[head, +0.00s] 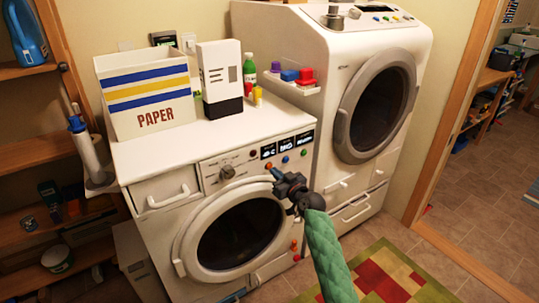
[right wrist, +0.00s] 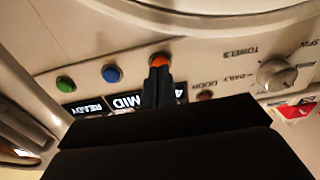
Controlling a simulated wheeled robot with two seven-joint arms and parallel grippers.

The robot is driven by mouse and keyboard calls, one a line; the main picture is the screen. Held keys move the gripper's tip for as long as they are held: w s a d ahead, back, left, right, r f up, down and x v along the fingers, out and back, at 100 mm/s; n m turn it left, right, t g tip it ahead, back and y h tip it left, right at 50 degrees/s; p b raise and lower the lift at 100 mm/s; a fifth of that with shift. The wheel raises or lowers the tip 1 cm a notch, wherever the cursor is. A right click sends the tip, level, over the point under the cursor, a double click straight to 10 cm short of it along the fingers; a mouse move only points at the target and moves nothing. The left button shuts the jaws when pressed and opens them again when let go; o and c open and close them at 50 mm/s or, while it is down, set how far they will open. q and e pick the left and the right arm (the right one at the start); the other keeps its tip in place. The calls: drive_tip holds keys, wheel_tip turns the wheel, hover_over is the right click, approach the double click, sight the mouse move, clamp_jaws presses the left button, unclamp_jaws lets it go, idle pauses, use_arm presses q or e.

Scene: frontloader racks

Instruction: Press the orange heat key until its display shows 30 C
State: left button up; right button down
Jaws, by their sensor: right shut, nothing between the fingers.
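The orange heat key (right wrist: 159,60) is on the washer panel, above my fingertips in the right wrist view. My right gripper (right wrist: 159,78) is shut and empty, its tips at the key's edge and overlapping it in the picture; I cannot tell if they press it. In the head view this gripper (head: 274,172) is at the panel and covers most of the key. The heat display (head: 268,151) is the left of three dark displays; its figures are too small to read surely. In the wrist view this display (right wrist: 180,92) is partly hidden behind my fingers. My left gripper is out of view.
A blue key (head: 285,159) and a green key (head: 304,153) sit right of the orange one, a dial (head: 227,172) to its left. The PAPER box (head: 150,95) and a white carton (head: 220,75) stand on the washer. A second machine (head: 345,90) stands to the right.

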drive_tip(key=shift+b+x, duration=0.3)
drive_tip(key=shift+x, duration=0.65)
drive_tip(key=p+v, duration=0.1)
drive_tip(key=v, duration=0.5)
idle(0.6)
idle(0.4)
